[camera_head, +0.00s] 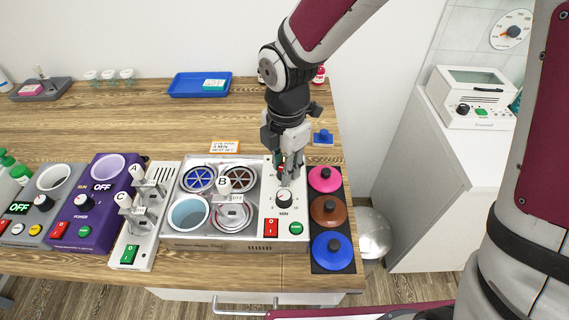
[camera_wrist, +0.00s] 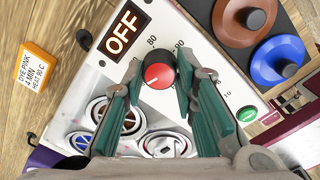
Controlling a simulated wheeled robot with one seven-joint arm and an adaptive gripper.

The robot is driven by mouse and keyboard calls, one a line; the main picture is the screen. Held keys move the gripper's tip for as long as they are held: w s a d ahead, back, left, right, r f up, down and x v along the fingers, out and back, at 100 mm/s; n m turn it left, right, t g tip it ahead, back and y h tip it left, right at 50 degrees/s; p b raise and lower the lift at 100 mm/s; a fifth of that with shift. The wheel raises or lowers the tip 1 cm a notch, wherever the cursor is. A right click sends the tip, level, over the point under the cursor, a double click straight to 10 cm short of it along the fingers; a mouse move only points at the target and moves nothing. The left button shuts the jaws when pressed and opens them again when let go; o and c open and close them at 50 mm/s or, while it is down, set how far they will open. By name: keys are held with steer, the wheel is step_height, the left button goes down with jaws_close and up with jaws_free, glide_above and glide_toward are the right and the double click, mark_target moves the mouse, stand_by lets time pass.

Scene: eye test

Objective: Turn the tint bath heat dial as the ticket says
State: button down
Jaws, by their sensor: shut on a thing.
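The tint bath (camera_head: 180,236) is a metal unit with several round wells and a white control panel at its right. Its heat dial (camera_wrist: 158,72) is a black knob with a red cap, beside a scale on which 80 and 90 show. My gripper (camera_head: 285,178) points down at the panel's upper part; in the wrist view its green-padded fingers (camera_wrist: 160,82) are shut on the dial's sides. The cap's small white mark is too small to read surely against the scale. The orange ticket (camera_wrist: 38,68) reads dye pink, 4 min, heat 90 C. A display (camera_wrist: 124,32) reads OFF.
A MIN knob (camera_head: 284,198), red switch (camera_head: 270,228) and green button (camera_head: 295,228) lie below the dial on the panel. Pink, brown and blue lids (camera_head: 326,179) stand close at the right. A white lens holder (camera_head: 139,224) and purple unit (camera_head: 104,205) stand left.

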steer(key=m, duration=0.4)
steer(key=shift+m, duration=0.4)
steer(key=m, duration=0.8)
steer(key=m+p, duration=0.1)
steer(key=m, duration=0.3)
steer(key=shift+a+m, duration=0.1)
steer(key=shift+m, duration=0.2)
steer(key=m+p, duration=0.1)
steer(key=m, duration=0.2)
steer(key=shift+r+m+h, duration=0.1)
steer(key=shift+m+h, duration=0.2)
steer(key=m+p, duration=0.1)
steer(key=m, duration=0.2)
steer(key=shift+m, duration=0.4)
steer(key=m+p, duration=0.3)
steer(key=m, duration=0.2)
steer(key=shift+g, duration=0.3)
steer(key=shift+w+m+p, duration=0.1)
steer(key=shift+m+p, duration=0.45)
steer(key=shift+m, duration=0.95)
